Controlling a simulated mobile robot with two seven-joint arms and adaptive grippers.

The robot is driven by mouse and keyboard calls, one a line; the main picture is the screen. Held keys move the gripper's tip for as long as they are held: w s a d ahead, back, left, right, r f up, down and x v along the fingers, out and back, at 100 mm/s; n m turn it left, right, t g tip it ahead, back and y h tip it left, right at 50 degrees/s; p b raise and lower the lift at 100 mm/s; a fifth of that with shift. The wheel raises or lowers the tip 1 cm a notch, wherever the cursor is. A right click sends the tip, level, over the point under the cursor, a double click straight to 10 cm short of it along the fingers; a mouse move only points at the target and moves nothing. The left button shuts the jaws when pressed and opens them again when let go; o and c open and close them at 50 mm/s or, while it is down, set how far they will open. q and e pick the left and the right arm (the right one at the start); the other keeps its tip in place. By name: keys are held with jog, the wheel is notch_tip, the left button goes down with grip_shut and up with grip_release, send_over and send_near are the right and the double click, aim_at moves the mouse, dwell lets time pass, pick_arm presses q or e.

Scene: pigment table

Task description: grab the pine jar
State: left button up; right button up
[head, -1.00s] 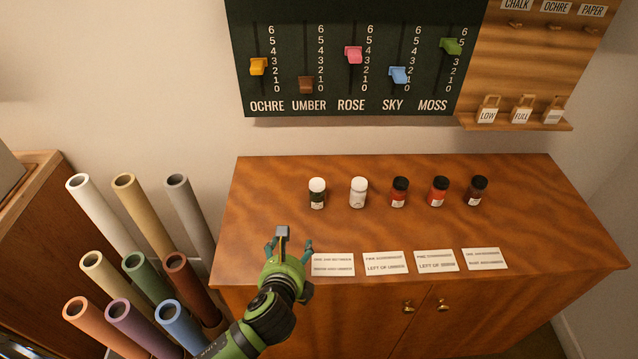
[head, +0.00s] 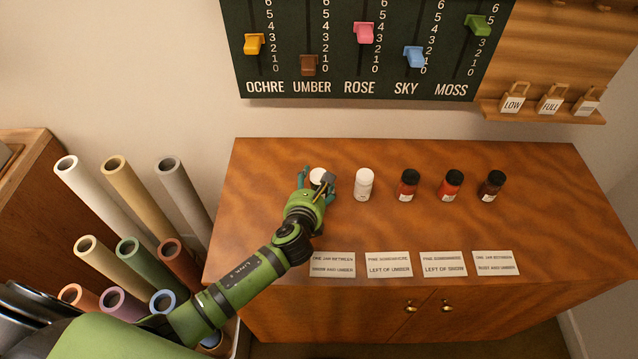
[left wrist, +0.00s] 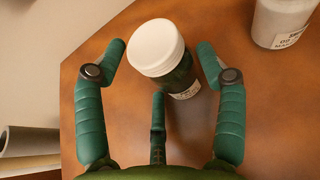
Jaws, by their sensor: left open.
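The leftmost jar, dark green with a white lid, stands upright on the cabinet top; its lid (head: 318,177) shows in the head view between my fingers. In the left wrist view the jar (left wrist: 177,75) stands between the spread fingers of my left gripper (left wrist: 165,75). In the head view my left gripper (head: 318,183) is open around this jar, apart from it as far as I can see. Its label is too small to read, so I cannot confirm that it is the pine jar. My right gripper is not in view.
A white jar (head: 364,184) stands just right of the green one. Further right are a dark red jar (head: 407,185), a red jar (head: 450,185) and a dark brown jar (head: 491,186). Several cards (head: 388,264) lie along the front. Paper rolls (head: 130,195) stand at left.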

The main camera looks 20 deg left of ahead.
pick_arm(q)
jog(key=shift+w+f, duration=0.1)
jog(key=shift+w, duration=0.15)
jog(key=shift+s, duration=0.1)
jog(key=shift+c, duration=0.4)
jog(key=c, duration=0.8)
jog(key=shift+c, duration=0.2)
jog(key=shift+r, duration=0.2)
